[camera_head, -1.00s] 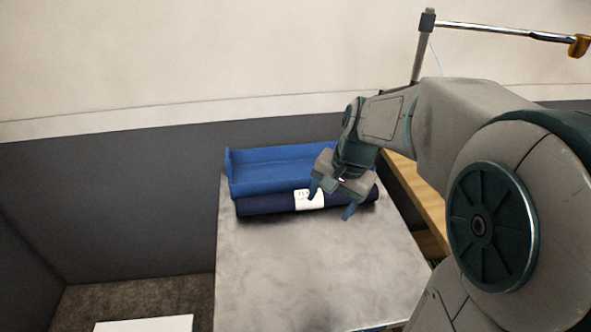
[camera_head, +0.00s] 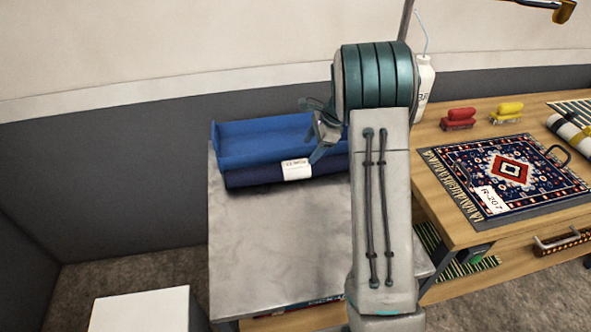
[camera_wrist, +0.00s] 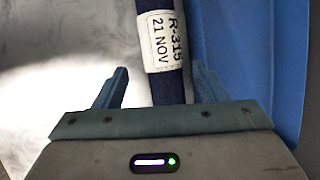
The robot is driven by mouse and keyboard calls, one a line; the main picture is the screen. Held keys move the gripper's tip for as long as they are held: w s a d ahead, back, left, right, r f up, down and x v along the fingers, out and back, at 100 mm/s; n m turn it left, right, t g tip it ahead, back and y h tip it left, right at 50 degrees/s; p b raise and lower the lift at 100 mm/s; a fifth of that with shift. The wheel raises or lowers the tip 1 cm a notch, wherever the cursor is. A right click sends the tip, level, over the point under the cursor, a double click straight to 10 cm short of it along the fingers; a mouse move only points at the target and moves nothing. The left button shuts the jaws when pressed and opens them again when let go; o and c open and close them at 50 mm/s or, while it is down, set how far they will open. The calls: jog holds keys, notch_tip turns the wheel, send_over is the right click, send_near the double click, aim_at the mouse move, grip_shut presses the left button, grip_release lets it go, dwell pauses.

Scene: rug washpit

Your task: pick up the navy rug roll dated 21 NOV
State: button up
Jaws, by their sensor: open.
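The navy rug roll (camera_head: 248,178) lies on the grey metal table along the front of a blue tray. It carries a white tag; in the wrist view the tag on the roll (camera_wrist: 167,88) reads R-315, 21 NOV. My gripper (camera_head: 310,130) is over the roll, near the tag, and my arm hides the roll's right end in the head view. In the wrist view my gripper (camera_wrist: 161,75) is open, with one finger on each side of the roll. I cannot tell whether the fingers touch it or how far down they reach.
The blue tray (camera_head: 262,137) stands close behind the roll. The grey table (camera_head: 265,250) is clear in front.

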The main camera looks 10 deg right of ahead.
aim_at(300, 164)
jog(key=p+x, duration=0.1)
jog(key=x, duration=0.9)
jog(key=shift+w+a+f, duration=0.1)
jog(key=shift+w+f, duration=0.05)
jog(key=shift+f, duration=0.2)
jog(key=c, duration=1)
jog(key=shift+c, duration=0.6)
jog(key=shift+r, duration=0.1)
